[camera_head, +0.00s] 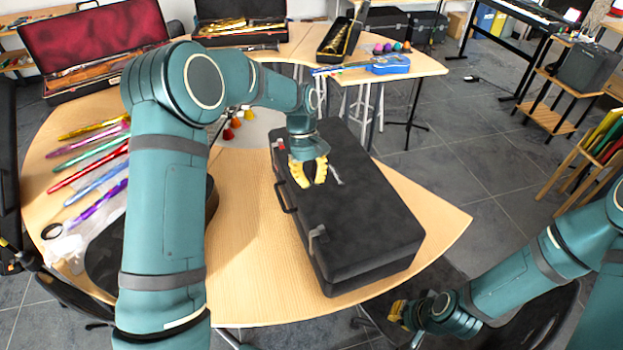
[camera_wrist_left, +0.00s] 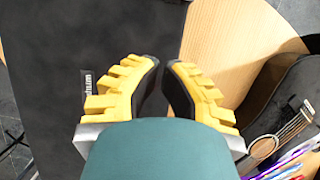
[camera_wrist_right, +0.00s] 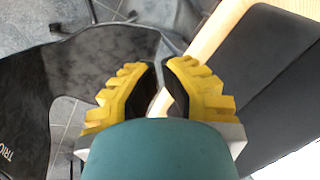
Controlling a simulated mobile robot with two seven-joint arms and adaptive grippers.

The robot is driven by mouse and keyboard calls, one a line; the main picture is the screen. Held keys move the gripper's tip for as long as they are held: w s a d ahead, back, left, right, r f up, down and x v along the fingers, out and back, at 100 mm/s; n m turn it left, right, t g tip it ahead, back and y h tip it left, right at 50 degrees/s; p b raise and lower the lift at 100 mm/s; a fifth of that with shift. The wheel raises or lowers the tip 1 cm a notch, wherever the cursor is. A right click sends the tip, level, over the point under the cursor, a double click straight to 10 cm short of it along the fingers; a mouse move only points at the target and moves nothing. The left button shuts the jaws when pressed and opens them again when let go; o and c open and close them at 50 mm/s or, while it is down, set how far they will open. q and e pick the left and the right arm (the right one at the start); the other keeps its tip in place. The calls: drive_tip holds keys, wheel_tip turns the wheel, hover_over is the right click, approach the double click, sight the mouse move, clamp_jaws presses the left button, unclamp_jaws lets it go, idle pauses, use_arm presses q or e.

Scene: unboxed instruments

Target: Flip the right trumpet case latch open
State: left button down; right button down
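The black trumpet case (camera_head: 375,222) lies closed on the wooden table, its handle (camera_head: 286,197) on the left long side. A metallic latch (camera_head: 317,240) shows near its front end. Another small fitting with red and white (camera_head: 281,145) is near its far end; I cannot tell its state. My left gripper (camera_head: 308,184) is over the far part of the lid, pointing down, open and empty. The case lid (camera_wrist_left: 125,30) also shows in the left wrist view with a white-lettered label (camera_wrist_left: 88,83). My right gripper (camera_head: 399,312) is open and empty, low beyond the table's front edge.
Several colored flutes or recorders (camera_head: 92,165) lie at the left of the table. An open violin case (camera_head: 98,45) and another open case (camera_head: 240,25) stand behind. Bare tabletop (camera_head: 240,250) is left of the case.

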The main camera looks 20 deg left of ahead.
sight(323, 222)
use_arm(q)
drive_tip(key=x, duration=0.7)
drive_tip(key=shift+s+d+r, duration=0.1)
drive_tip(key=shift+s+d, duration=0.85)
drive_tip(key=shift+s, duration=0.3)
drive_tip(key=shift+s+d, duration=0.25)
drive_tip(key=shift+s+d, duration=0.8)
drive_tip(key=shift+s, duration=0.2)
drive_tip(key=shift+w, duration=0.1)
